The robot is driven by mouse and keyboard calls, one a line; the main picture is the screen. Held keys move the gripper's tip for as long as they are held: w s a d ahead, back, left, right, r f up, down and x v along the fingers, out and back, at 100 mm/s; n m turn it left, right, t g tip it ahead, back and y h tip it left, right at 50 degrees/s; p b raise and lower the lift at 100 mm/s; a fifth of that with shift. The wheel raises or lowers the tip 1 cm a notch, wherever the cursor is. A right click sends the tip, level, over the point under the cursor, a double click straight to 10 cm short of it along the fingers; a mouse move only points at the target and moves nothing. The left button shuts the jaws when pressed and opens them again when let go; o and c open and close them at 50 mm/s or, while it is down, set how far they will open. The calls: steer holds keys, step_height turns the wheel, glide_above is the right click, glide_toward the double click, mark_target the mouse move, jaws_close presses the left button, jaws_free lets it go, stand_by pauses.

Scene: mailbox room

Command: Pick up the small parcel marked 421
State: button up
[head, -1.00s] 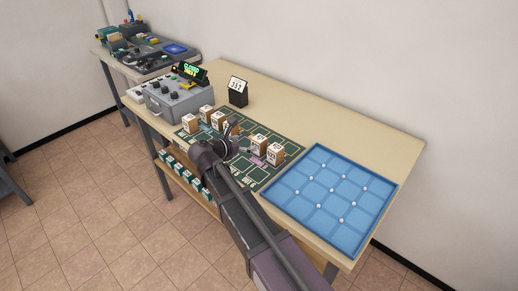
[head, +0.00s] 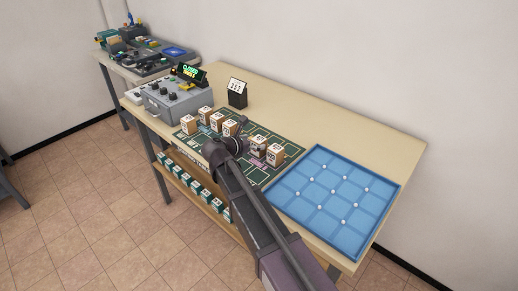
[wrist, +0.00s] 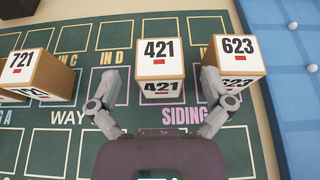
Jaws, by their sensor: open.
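The small parcel marked 421 (wrist: 158,58) is a brown box with a white numbered top and front, standing upright on the green mat. It is at the top centre of the wrist view, beyond my open gripper (wrist: 160,88), whose fingers are spread to either side and empty. The right finger overlaps parcel 623 (wrist: 238,60) in the picture; contact cannot be told. In the head view, parcel 421 (head: 258,143) stands just right of my gripper (head: 241,141), second from the blue tray.
Parcel 721 (wrist: 35,68) stands to the left with a gap; parcel 623 stands close on the right. A blue gridded tray (head: 335,237) lies to the right. A grey control box (head: 168,103) and a black number stand (head: 237,95) are farther left.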

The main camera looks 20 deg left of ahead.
steer(key=shift+b+x, duration=0.35)
steer(key=shift+x, duration=1.1)
steer(key=c, duration=1.2)
